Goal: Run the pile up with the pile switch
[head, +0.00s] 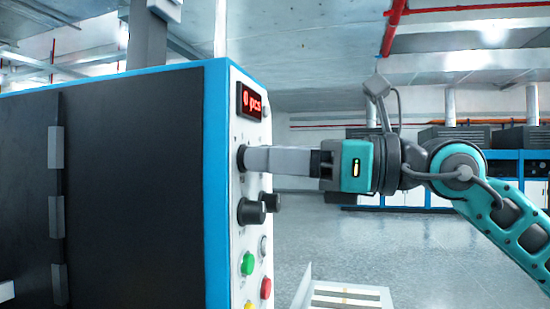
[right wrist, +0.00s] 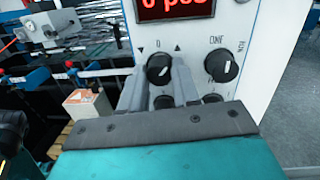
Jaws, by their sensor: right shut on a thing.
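The pile switch appears to be the black round knob (right wrist: 159,69) with a small down arrow at its upper left and an up arrow at its upper right. It sits on the white control panel (head: 239,130), under a red display. My right gripper (head: 254,159) reaches in from the right and is shut on this knob. In the right wrist view the two grey fingers of my right gripper (right wrist: 160,86) stand on either side of the knob. In the head view the fingers hide most of the knob. My left gripper is not in view. The pile itself cannot be made out.
The red display (head: 251,101) reads "0 pcs". A second black knob (right wrist: 221,66) sits to the right. Below are more black knobs (head: 251,211), a green button (head: 247,263) and a red button (head: 265,288). A white slatted frame (head: 345,298) lies low right of the panel.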

